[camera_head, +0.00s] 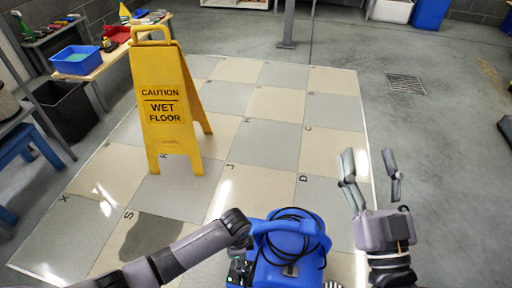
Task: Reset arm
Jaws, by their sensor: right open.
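My right gripper (369,165) is open and empty, its fingers pointing away from me over the right edge of the tiled mat. My left arm comes in from the lower left and bends beside a blue machine; I cannot make out its gripper. The blue machine (288,272), with a black cord coiled on top, stands at the bottom middle, between my two arms. A yellow caution wet floor sign (163,105) stands upright on the mat at the left. A dark wet-looking patch (153,236) lies on the mat at the lower left.
The tiled mat (262,134) has grey and beige squares with letters. A table at the back left holds a blue bin (76,60), with a black bin (68,112) below. A post (288,25) stands at the back. The floor at right is clear around a drain grate (406,83).

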